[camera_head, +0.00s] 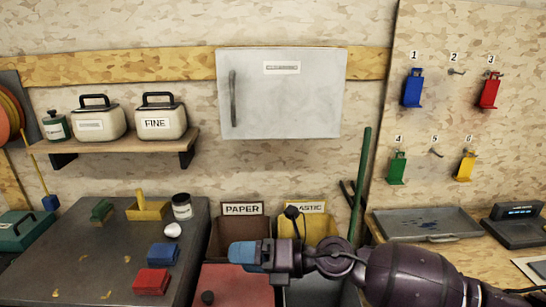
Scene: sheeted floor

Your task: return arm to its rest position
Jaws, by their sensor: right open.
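My right arm, dark purple, comes in from the lower right and reaches left across the front of the bins. Its gripper (248,253) is at the left end, with a blue-grey tip, in front of the PAPER bin (226,233). It is open; I see nothing held in it. Part of the arm covers the lower part of the PLASTIC bin (319,225). My left gripper is not in view.
A dark worktable (100,240) at left holds a red block (151,281), a blue block (163,254), a yellow holder (147,210) and a jar (181,206). A grey tray (425,223) lies on the right bench. A green pole (360,185) stands behind the arm.

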